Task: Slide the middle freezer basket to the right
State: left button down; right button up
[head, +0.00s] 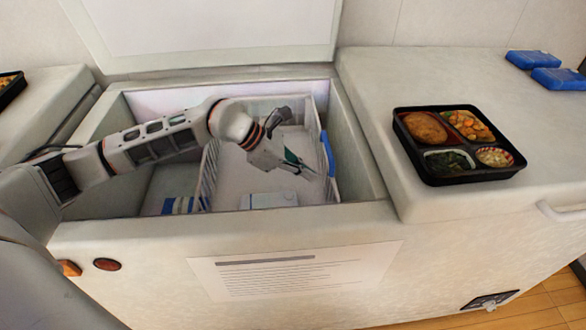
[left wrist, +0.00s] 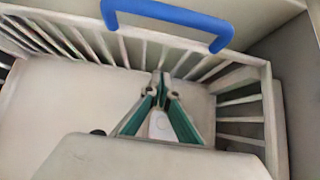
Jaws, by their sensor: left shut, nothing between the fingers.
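A white wire freezer basket (head: 210,165) sits inside the open chest freezer, toward its right side. Its right wall has a blue handle (head: 327,153), which also shows at the top of the left wrist view (left wrist: 168,12). My left gripper (head: 308,172) reaches down inside the basket, near the right wall, with its fingers together and empty. In the left wrist view the green-sided fingertips (left wrist: 161,84) are close to the slatted wall; I cannot tell whether they touch it. A white and blue box (head: 270,201) lies in the basket near the front. My right gripper is out of view.
The freezer's raised lid (head: 200,30) stands behind. Blue-and-white packs (head: 184,205) lie left of the basket. A narrow gap separates the basket from the freezer's right wall. A bento tray (head: 470,178) and blue packs (head: 533,59) rest on the right-hand top.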

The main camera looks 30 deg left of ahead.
aim_at(326, 167)
pick_arm(q)
jog(key=shift+w+d, duration=0.3)
jog(key=shift+d, duration=0.3)
jog(key=shift+w+d, duration=0.1)
jog(key=w+d, duration=0.2)
jog(key=d, duration=0.1)
jog(key=shift+r, duration=0.2)
jog(key=shift+w+d+f, duration=0.1)
jog(key=shift+w+d, duration=0.1)
jog(key=shift+d, duration=0.25)
